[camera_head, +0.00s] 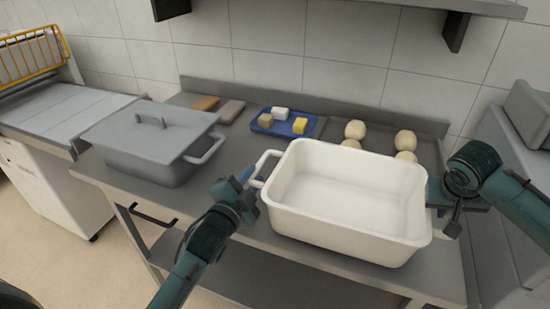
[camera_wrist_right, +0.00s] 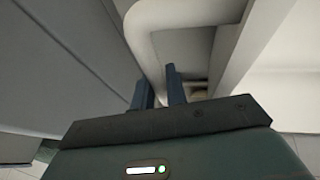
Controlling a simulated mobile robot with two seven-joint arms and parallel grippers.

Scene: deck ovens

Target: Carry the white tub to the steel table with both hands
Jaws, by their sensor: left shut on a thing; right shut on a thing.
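The white tub (camera_head: 345,222) is upright and empty, over the right part of the steel table (camera_head: 215,215). Whether its base touches the table top is hard to tell. My left gripper (camera_head: 245,180) is shut on the handle at the tub's left end. My right gripper (camera_head: 436,193) is at the tub's right end, its fingertips partly hidden in the head view. In the right wrist view my right gripper's fingers (camera_wrist_right: 160,90) are closed around the bar of the white handle (camera_wrist_right: 143,45), beside the tub wall.
A grey lidded pan (camera_head: 150,150) stands on the table's left. Behind the tub are a blue tray (camera_head: 288,131) with small blocks, and a dark tray (camera_head: 328,130) with several dough balls (camera_head: 405,141). A wall shelf (camera_head: 480,6) hangs above. Grey equipment (camera_head: 495,165) stands at the right.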

